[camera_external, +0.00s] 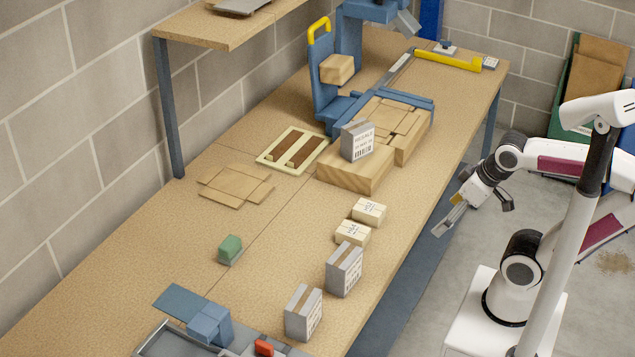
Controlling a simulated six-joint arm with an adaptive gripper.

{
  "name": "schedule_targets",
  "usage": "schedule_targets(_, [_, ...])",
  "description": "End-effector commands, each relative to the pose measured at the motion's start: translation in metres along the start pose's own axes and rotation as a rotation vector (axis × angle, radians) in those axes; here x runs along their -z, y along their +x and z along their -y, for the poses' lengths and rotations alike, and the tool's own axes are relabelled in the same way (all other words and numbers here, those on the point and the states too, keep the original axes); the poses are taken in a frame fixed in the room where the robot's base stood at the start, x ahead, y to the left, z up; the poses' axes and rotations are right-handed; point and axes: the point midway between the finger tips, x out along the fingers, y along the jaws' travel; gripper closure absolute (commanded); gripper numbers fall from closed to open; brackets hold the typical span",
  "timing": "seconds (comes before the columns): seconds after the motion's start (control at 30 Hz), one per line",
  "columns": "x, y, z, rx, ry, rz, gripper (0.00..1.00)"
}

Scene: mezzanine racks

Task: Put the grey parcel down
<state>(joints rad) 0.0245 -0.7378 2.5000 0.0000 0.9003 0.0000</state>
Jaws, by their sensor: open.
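Three grey parcels with tan tape and printed labels are in view. One grey parcel (357,141) sits on top of a wooden block (350,174) near the middle of the bench. A second grey parcel (344,269) and a third grey parcel (303,313) stand upright near the front edge of the bench. My gripper (446,221) is open, with nothing seen between its fingers. It is beyond the bench's right edge, pointing down and left, apart from all the parcels.
Two small cream boxes (352,233) lie on the bench (150,255) between the parcels. A green block (230,249), a flat carton (235,187) and a cream tray (270,158) lie farther left. A blue machine (328,90) stands behind. Bare bench surrounds the green block.

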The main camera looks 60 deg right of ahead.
Motion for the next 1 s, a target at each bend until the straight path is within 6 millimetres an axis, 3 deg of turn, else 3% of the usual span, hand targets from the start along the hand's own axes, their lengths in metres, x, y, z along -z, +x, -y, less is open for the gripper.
schedule_targets(0.43, [-0.002,0.041,-0.038,-0.065,0.126,0.173,0.15])
schedule_targets(1.0, [0.048,0.111,-0.122,-0.176,0.253,0.161,0.15])
